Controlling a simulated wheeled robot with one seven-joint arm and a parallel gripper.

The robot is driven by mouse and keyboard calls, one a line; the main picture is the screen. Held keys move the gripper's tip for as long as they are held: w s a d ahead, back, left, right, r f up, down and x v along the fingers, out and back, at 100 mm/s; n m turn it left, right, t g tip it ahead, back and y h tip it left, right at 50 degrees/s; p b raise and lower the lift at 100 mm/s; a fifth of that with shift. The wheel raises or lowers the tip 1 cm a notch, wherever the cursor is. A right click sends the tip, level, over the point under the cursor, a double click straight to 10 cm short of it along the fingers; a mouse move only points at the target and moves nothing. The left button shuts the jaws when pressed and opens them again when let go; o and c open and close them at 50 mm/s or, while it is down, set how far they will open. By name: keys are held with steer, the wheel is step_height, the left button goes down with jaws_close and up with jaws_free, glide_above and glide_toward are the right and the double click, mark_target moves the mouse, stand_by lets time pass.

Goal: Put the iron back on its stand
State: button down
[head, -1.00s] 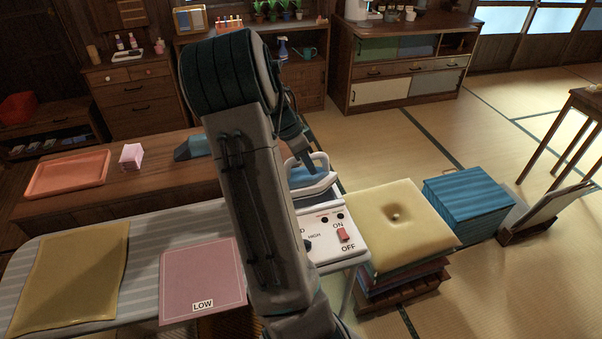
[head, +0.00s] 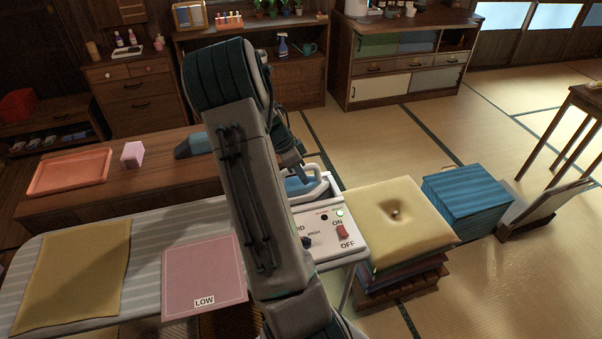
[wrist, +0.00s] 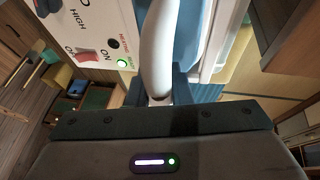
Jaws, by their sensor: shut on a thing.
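The iron (head: 298,186) has a blue body and a white looped handle. In the head view it is low at the far end of the ironing board, behind the white control panel (head: 318,227). My gripper (head: 303,172) is shut on its handle, which also shows in the wrist view (wrist: 156,50). The stand, a pale-rimmed rest (head: 318,200), is directly under or around the iron. My arm hides part of both, so I cannot tell whether the iron bears fully on it. The panel has a dial, a red switch (wrist: 88,55) and a lit green lamp (wrist: 122,64).
The striped ironing board (head: 145,225) carries a yellow cloth (head: 75,275) and a pink cloth (head: 203,270) marked LOW. A yellow cushion (head: 390,225) tops a stack right of the panel. Open tatami lies behind.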

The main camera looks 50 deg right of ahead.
steer(key=c, duration=1.3)
jaws_free()
steer(key=b+v, duration=0.1)
steer(key=v, duration=1.1)
steer(key=s+a+r+n+t+y, duration=0.1)
steer(key=s+a+r+n+t, duration=0.15)
steer(key=a+n, duration=0.5)
steer(key=s+a+r+n+t+y, duration=0.1)
steer(key=s+a+r+n+t, duration=0.2)
steer(key=a, duration=0.8)
steer(key=s+a+n+t, duration=0.1)
steer(key=s+a+n, duration=0.9)
steer(key=a+n, duration=0.2)
steer(key=shift+a+f+n+y, duration=0.35)
steer(key=shift+a+y, duration=0.05)
steer(key=shift+a, duration=0.1)
steer(key=shift+s+t, duration=0.15)
steer(key=shift+t, duration=0.1)
